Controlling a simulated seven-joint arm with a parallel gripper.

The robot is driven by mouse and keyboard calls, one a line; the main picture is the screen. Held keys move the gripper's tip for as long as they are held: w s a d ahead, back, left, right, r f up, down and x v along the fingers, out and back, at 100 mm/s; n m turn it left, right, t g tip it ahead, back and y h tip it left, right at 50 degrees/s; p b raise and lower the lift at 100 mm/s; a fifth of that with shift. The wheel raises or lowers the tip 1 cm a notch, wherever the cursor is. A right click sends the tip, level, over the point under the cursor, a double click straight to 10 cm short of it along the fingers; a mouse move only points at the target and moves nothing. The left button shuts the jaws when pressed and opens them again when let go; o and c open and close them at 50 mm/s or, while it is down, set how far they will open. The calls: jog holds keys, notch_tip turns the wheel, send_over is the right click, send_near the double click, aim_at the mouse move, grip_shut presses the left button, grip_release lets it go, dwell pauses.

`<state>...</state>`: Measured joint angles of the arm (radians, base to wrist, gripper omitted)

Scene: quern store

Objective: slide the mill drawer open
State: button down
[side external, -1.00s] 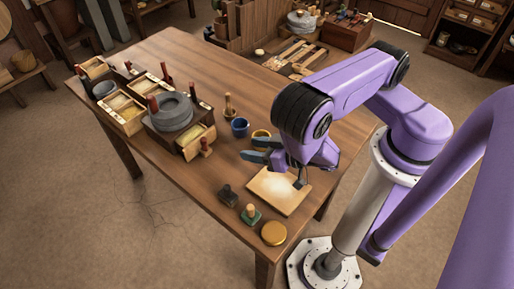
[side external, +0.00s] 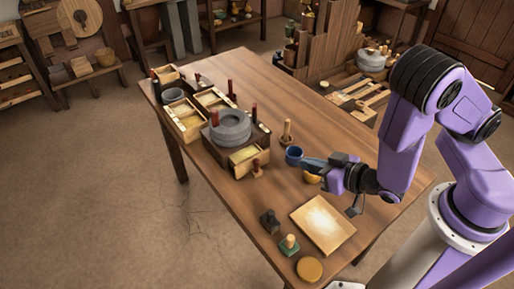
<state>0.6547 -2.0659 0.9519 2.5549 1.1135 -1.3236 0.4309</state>
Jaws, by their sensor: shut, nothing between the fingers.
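The mill is a grey round stone (side external: 231,127) on a dark wooden box, with a red upright handle beside it. Its drawer (side external: 247,156) juts out of the box's near right side, with yellowish meal inside and a red knob (side external: 256,168) on its front. My gripper (side external: 306,163) is shut and empty, with bluish-grey fingers pointing left. Its tips are right of the drawer, apart from the knob, and overlap the edge of a blue cup (side external: 293,154) in the picture. I cannot tell whether they touch the cup.
A yellow-rimmed bowl (side external: 312,178) is partly hidden under my gripper. A wooden peg (side external: 287,133) stands behind the blue cup. Nearer are a pale board (side external: 323,223), dark stamp (side external: 270,221), green stamp (side external: 289,245) and golden disc (side external: 309,269). Meal trays (side external: 183,122) lie left of the mill.

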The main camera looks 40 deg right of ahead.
jog(key=shift+r, duration=2.35)
jog(key=w+a+f+m+g+y, duration=0.1)
jog(key=w+a+f+m+g, duration=0.1)
jog(key=w+a+f+g, duration=0.35)
jog(key=w+a+f+m+g, duration=0.2)
jog(key=w+a+f+g, duration=0.15)
jog(key=w+a, duration=0.4)
jog(key=w+d+r+m+g, duration=0.1)
jog(key=w+d+r+g, duration=0.1)
jog(key=w+r+g, duration=0.4)
jog(key=w+d+r+m+g+h, duration=0.25)
jog(key=w+d, duration=0.25)
jog(key=d, duration=0.6)
send_near(255, 158)
jog(key=shift+n+t+y, duration=0.25)
jog(key=shift+n+y, duration=0.1)
jog(key=shift+n, duration=0.1)
jog(key=x, duration=0.6)
jog(key=shift+s+d+f, duration=0.1)
jog(key=shift+s+d, duration=0.15)
jog(key=shift+d, duration=0.1)
